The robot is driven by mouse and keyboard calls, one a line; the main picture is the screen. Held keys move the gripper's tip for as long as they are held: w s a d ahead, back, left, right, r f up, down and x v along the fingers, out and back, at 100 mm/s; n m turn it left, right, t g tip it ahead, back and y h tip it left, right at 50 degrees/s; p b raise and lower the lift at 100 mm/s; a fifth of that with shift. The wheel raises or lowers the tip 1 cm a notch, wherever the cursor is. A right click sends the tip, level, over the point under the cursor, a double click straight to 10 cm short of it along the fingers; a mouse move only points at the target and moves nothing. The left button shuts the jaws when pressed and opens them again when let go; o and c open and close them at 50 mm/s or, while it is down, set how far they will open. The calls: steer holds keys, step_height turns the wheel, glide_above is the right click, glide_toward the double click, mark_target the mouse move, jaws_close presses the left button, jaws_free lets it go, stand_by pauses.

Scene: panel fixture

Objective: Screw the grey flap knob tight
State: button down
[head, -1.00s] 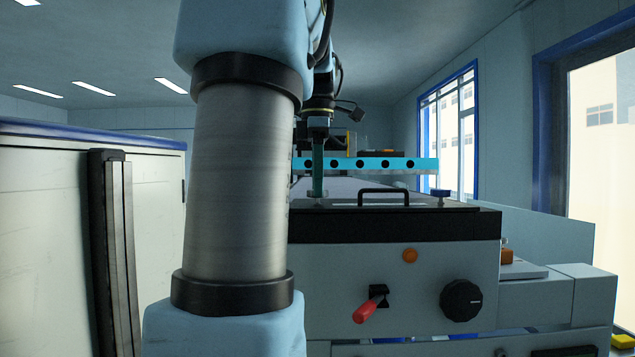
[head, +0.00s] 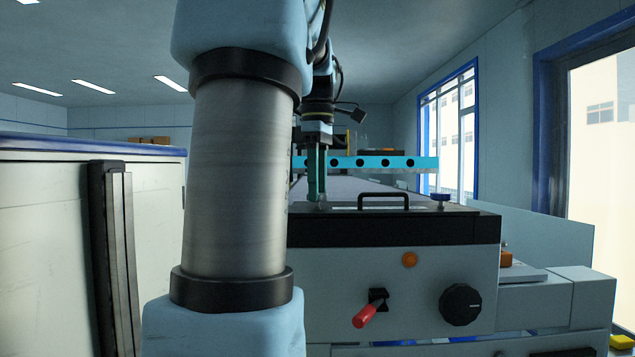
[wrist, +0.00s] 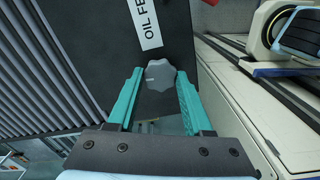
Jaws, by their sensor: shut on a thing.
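The grey flap knob (wrist: 160,75) is a lobed disc on a dark panel, seen from above in the wrist view beside a white label (wrist: 150,24). My gripper (wrist: 159,74) has its two teal fingers on either side of the knob and is shut on it. In the head view, my gripper (head: 316,196) points straight down at the left of the dark machine top. The knob cannot be made out there.
A black handle (head: 384,195) and a blue knob (head: 441,198) stand on the machine top to the right. The front has a red lever (head: 365,317), an orange button (head: 409,259) and a black dial (head: 460,304). A teal perforated bar (head: 400,163) lies behind.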

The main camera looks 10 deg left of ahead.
steer(key=m+p, duration=0.1)
steer(key=m, duration=0.3)
steer(key=shift+m, duration=0.3)
steer(key=m+p, duration=0.1)
steer(key=m, duration=0.3)
steer(key=shift+m, duration=0.3)
steer(key=m, duration=0.3)
steer(key=shift+m+p, duration=0.3)
steer(key=shift+p, duration=0.05)
steer(key=m, duration=0.4)
steer(key=shift+m, duration=0.3)
steer(key=m, duration=0.4)
steer(key=shift+m, duration=0.3)
steer(key=m, duration=0.3)
steer(key=shift+m, duration=0.3)
steer(key=m, duration=0.4)
steer(key=shift+m, duration=2.3)
